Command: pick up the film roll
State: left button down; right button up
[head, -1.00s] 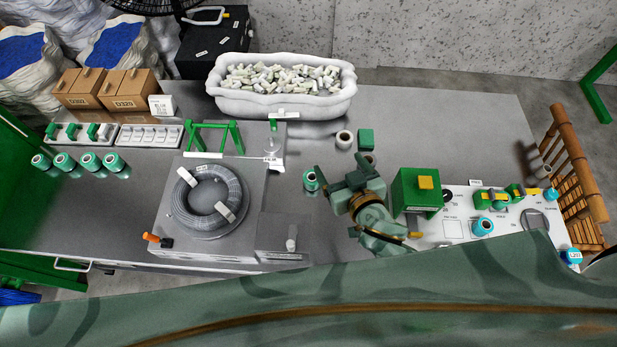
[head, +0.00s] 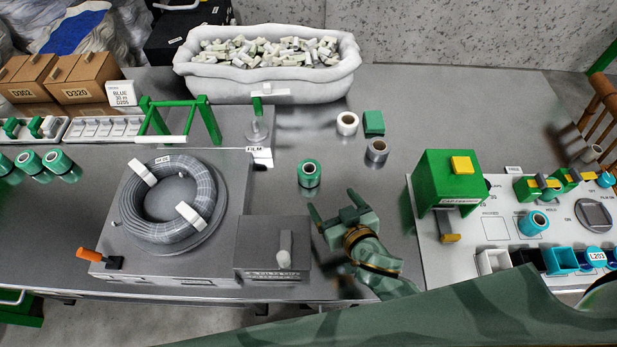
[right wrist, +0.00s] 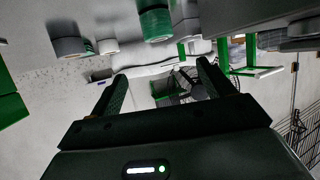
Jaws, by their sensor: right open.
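A green roll with a pale core (head: 309,175) stands on the grey bench in the head view. Behind it to the right are a white roll (head: 347,123) and a grey roll (head: 377,150). I cannot tell for sure which one is the film roll; a "FILM" label (head: 258,150) is on the stand to their left. My right gripper (head: 334,203) is open and empty, just in front and right of the green roll, apart from it. In the right wrist view the green roll (right wrist: 155,20) is at the top, beyond the open fingers. My left gripper is out of view.
A coiled cable (head: 170,190) lies on the machine to the left. A green block (head: 374,123) stands by the rolls. A green capper unit (head: 447,180) is close on the right. A white tub of pieces (head: 265,85) stands at the back.

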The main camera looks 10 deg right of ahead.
jog(key=b, duration=0.2)
send_near(307, 165)
jog(key=shift+x, duration=0.8)
jog(key=b+x, duration=0.2)
jog(key=x, duration=0.2)
jog(key=shift+w+f, duration=0.25)
jog(key=shift+w+a, duration=0.1)
jog(key=shift+w, duration=0.25)
jog(key=shift+s, duration=0.1)
jog(key=shift+c, duration=0.7)
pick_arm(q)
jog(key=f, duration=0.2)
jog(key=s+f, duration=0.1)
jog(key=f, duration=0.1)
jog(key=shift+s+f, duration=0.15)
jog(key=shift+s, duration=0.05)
pick_arm(e)
jog(key=c, duration=1)
